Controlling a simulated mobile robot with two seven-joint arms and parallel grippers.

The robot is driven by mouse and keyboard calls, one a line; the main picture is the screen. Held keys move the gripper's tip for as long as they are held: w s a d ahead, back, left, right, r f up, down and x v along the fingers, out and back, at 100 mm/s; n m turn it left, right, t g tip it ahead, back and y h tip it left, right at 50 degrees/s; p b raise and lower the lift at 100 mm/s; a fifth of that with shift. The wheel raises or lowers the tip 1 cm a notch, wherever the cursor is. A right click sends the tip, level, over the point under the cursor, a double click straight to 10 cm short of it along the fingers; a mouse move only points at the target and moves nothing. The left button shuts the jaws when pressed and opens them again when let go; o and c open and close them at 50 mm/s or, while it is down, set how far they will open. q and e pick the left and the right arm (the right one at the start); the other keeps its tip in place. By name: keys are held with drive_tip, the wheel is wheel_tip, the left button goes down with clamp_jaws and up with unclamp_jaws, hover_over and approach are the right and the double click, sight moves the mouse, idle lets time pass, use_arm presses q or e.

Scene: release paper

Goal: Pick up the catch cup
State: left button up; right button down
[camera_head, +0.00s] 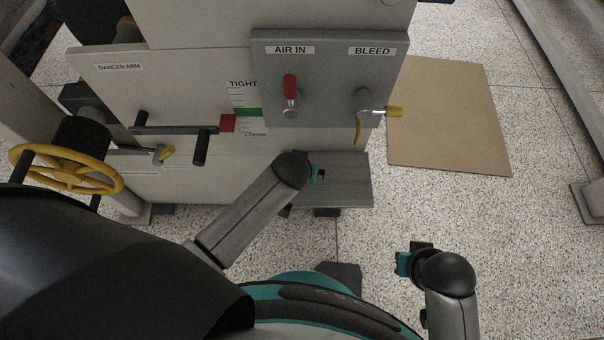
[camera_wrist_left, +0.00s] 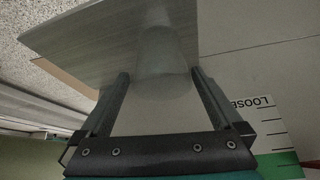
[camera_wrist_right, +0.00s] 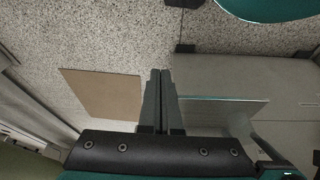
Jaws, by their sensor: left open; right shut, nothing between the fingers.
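The catch cup (camera_wrist_left: 165,62) is a pale, translucent cup on the grey shelf (camera_wrist_left: 85,38) in the left wrist view. It lies straight ahead of my left gripper (camera_wrist_left: 160,80), in line with the gap between its two open fingers. I cannot tell whether the fingers touch it. In the head view my left gripper (camera_head: 318,174) is over the shelf (camera_head: 345,185), below the grey panel, and my arm hides the cup. My right gripper (camera_head: 408,262) is over the floor at the lower right. Its fingers (camera_wrist_right: 160,75) are shut and empty in the right wrist view.
The grey panel (camera_head: 325,75) above the shelf carries a red AIR IN lever (camera_head: 290,87) and a yellow-tipped BLEED lever (camera_head: 394,111). A short yellowish tube (camera_head: 358,130) hangs below BLEED. A yellow handwheel (camera_head: 66,170) is at left. A brown sheet (camera_head: 445,118) lies on otherwise open floor.

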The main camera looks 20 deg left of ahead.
use_arm(q)
drive_tip(key=b+x, duration=0.2)
drive_tip(key=x, duration=0.1)
drive_tip(key=shift+a+f, duration=0.1)
drive_tip(key=shift+f, duration=0.1)
drive_tip(key=shift+w+f+b, duration=0.1)
drive_tip(key=shift+w+b, duration=0.1)
drive_tip(key=shift+b, duration=0.15)
use_arm(e)
wheel_tip(320, 180, up, 6)
drive_tip(key=t, duration=0.1)
drive_tip(key=shift+w+r, duration=0.2)
drive_tip(key=shift+w, duration=0.1)
use_arm(q)
drive_tip(key=c, duration=1.2)
drive_tip(key=shift+o, duration=0.2)
